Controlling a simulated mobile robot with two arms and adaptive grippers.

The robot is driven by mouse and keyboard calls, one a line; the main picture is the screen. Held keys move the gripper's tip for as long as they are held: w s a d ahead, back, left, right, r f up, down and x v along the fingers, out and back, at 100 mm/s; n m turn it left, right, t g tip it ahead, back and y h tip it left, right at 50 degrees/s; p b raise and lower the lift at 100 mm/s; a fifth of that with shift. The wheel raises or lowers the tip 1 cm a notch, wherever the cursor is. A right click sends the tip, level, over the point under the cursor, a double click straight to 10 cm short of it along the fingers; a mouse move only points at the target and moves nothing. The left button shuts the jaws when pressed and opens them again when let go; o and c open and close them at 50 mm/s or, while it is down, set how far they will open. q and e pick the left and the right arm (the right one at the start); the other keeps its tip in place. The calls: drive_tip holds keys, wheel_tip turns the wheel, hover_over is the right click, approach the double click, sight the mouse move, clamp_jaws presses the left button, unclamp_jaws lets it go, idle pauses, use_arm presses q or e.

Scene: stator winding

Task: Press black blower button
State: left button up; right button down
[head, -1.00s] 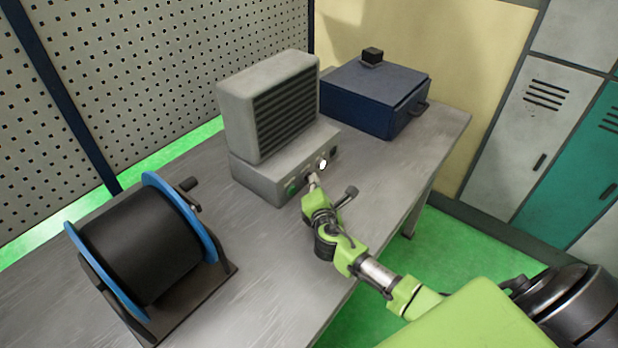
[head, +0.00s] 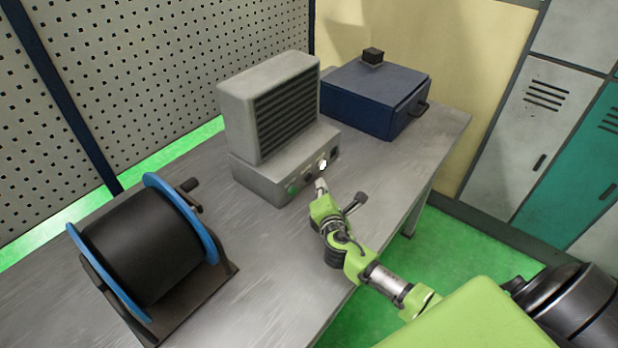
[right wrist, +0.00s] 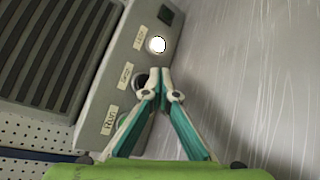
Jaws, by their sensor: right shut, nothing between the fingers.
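The grey blower (head: 268,105) with a dark louvred grille stands on the workbench. Its front base panel carries a black button (head: 307,178) between a green button (head: 292,188) and a bright white one (head: 323,164). In the right wrist view the black button (right wrist: 141,81) is partly covered by a finger, with the white button (right wrist: 157,45) above and the green button (right wrist: 122,119) below. My right gripper (head: 321,184) is shut and empty, its tips just in front of the panel beside the black button, with a small gap in the head view. My left gripper is not in view.
A black spool with blue rims (head: 145,245) stands at the left of the workbench (head: 250,270). A dark blue box (head: 370,98) with a small black block on top is at the back right. The bench in front of the blower is clear.

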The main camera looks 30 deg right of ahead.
drive_tip(key=shift+s+d+r, duration=0.1)
drive_tip(key=shift+s+d, duration=0.15)
drive_tip(key=shift+s, duration=0.4)
drive_tip(key=shift+s+d+f, duration=0.1)
drive_tip(key=shift+s+d, duration=0.2)
drive_tip(key=shift+s, duration=0.35)
drive_tip(key=shift+s+d+r, duration=0.1)
drive_tip(key=shift+s+d, duration=0.15)
drive_tip(key=shift+s, duration=0.4)
